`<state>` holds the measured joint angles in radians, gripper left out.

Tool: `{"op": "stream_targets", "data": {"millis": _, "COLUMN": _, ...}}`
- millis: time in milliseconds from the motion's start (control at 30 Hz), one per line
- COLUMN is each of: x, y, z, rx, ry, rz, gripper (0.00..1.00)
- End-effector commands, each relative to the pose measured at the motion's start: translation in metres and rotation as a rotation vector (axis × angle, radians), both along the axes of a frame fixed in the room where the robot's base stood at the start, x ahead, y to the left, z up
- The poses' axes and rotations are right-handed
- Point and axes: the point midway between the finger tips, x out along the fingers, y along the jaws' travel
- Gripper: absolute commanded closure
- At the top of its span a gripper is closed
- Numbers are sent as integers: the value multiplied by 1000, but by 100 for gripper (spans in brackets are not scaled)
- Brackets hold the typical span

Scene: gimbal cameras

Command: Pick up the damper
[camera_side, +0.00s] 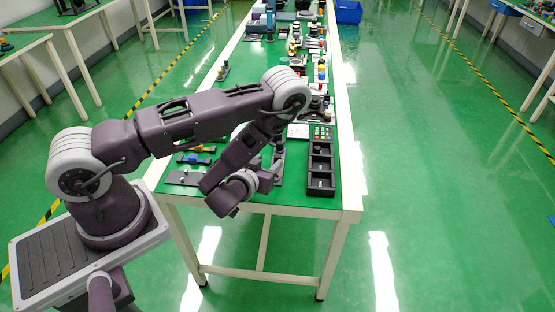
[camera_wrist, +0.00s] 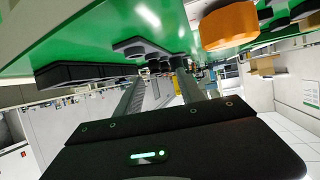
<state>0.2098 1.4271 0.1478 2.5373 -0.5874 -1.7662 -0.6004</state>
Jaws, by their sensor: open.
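Beyond the tips, a grey plate-like part (camera_wrist: 130,47) with several small dark round pieces (camera_wrist: 153,66) rests at the green surface. I cannot tell for certain which part is the damper; this one may be it. The fingers look apart from it, though the depth is hard to judge. My wrist hides part of the tabletop in the side view.
A black compartment tray (camera_side: 321,178) stands just right of my gripper. A grey plate (camera_side: 183,178) and a blue part (camera_side: 195,160) lie to the left. An orange block (camera_wrist: 229,25) shows in the wrist view. Many items crowd the table farther back.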

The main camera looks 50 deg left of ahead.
Motion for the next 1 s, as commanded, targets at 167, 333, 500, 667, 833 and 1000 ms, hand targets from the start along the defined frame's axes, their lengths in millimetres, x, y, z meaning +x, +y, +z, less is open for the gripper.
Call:
{"op": "stream_targets", "data": {"millis": 167, "x": 25, "y": 10, "z": -9, "rx": -1, "ry": -5, "rz": 2, "gripper": 54}}
{"op": "stream_targets", "data": {"millis": 333, "x": 51, "y": 20, "z": -21, "rx": -1, "ry": -3, "rz": 1, "gripper": 54}}
{"op": "stream_targets", "data": {"millis": 500, "x": 57, "y": 23, "z": -24, "rx": -1, "ry": 1, "rz": 0, "gripper": 54}}
{"op": "stream_targets", "data": {"millis": 667, "x": 56, "y": 23, "z": -24, "rx": -1, "ry": 1, "rz": 0, "gripper": 64}}
{"op": "stream_targets", "data": {"millis": 833, "x": 56, "y": 23, "z": -24, "rx": -1, "ry": 1, "rz": 0, "gripper": 98}}
{"op": "stream_targets", "data": {"millis": 1000, "x": 56, "y": 23, "z": -24, "rx": -1, "ry": 1, "rz": -1, "gripper": 100}}
